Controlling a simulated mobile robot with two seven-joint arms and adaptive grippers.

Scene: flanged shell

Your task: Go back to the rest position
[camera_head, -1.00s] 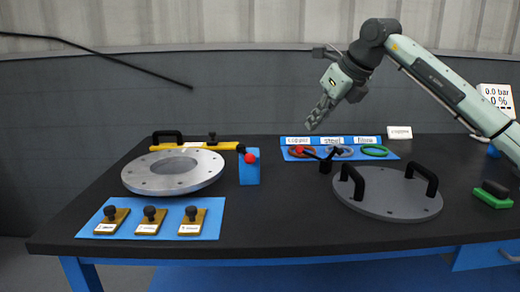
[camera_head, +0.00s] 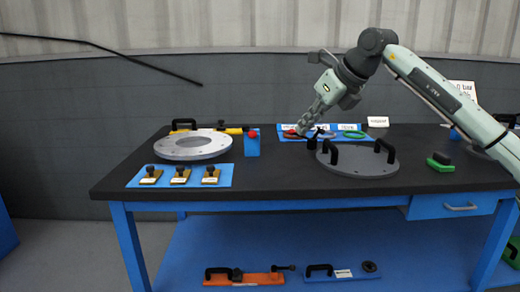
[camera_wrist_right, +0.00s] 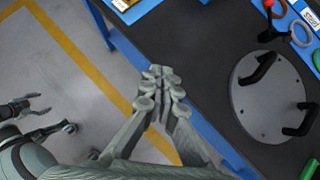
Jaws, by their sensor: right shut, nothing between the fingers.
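My right gripper (camera_head: 303,128) is shut and empty. In the head view it hangs in front of the back wall, its tips overlapping the far edge of the table in the picture. In the right wrist view its closed fingers (camera_wrist_right: 158,75) are in front of the floor and the table's blue edge, with nothing between them. Parts of mine with finger-like ends show at the left of the right wrist view, perhaps my left gripper; their state is unclear. My left arm is not in the head view.
The black table (camera_head: 270,180) carries a silver flange (camera_head: 215,149), a dark round cover (camera_head: 350,168) with two handles, and a blue mat (camera_head: 222,172) with several small knobbed plates. An orange tool (camera_head: 245,279) lies on the lower shelf. Floor shows at left.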

